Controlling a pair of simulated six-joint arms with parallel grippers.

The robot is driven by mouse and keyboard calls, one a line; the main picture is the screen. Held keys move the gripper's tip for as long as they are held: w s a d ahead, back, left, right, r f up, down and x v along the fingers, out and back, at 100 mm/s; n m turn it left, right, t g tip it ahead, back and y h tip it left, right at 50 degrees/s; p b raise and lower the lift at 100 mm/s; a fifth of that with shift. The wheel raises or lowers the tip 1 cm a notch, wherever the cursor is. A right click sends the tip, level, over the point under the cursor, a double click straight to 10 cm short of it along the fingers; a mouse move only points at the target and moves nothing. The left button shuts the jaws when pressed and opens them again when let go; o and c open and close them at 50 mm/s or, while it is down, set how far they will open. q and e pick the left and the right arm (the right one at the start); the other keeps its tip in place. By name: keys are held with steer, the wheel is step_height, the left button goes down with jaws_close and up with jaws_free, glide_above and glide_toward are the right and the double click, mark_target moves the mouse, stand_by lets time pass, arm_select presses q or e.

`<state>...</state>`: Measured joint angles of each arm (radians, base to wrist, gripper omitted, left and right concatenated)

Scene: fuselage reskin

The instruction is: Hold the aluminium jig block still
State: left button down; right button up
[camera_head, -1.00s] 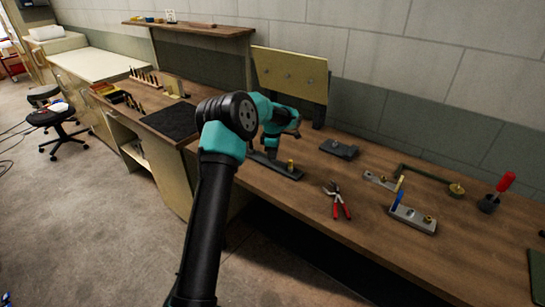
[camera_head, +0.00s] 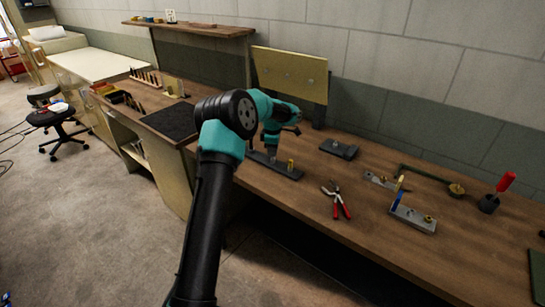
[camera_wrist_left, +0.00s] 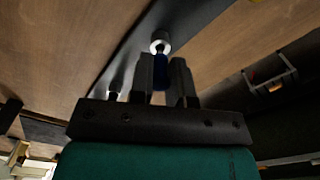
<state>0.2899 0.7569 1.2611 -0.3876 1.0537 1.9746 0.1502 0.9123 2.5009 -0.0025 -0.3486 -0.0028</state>
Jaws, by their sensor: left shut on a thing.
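A light grey metal block (camera_head: 412,219), which looks like aluminium, lies on the bench at the right with a blue piece and a brass knob on it. My left gripper (camera_head: 266,153) is well to its left, pointing down over a dark bar (camera_head: 287,172) with a brass post. In the left wrist view my left gripper (camera_wrist_left: 162,65) is shut on a dark blue piece (camera_wrist_left: 160,74). A silver round end (camera_wrist_left: 160,42) shows just beyond the fingertips, over the dark bar (camera_wrist_left: 185,22). My right gripper is out of view.
Red-handled pliers (camera_head: 337,201) lie right of the dark bar. A dark grey block (camera_head: 339,149) sits behind. A red-handled tool (camera_head: 497,193) stands at the right. A tan panel (camera_head: 290,75) rises at the back. Bare bench (camera_head: 300,195) lies in front of the bar.

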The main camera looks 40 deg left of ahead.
arm_select(q)
steer(key=shift+r, duration=1.5)
steer(key=w+d+m, duration=0.1)
steer(key=w+d, duration=0.2)
steer(key=d, duration=0.5)
steer(key=w+d+m, duration=0.1)
steer(key=w+d, duration=0.2)
steer(key=d, duration=0.4)
steer(key=d+r+m, duration=0.1)
steer(key=d+m, duration=0.1)
steer(key=d, duration=1.8)
steer(key=s+d+r+m, duration=0.1)
steer(key=d+r+m, duration=0.1)
steer(key=d, duration=1.8)
steer(key=shift+s+m, duration=0.3)
steer(key=shift+m, duration=0.5)
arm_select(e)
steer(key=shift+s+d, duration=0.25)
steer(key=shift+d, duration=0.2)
arm_select(q)
steer(key=shift+f, duration=2.4)
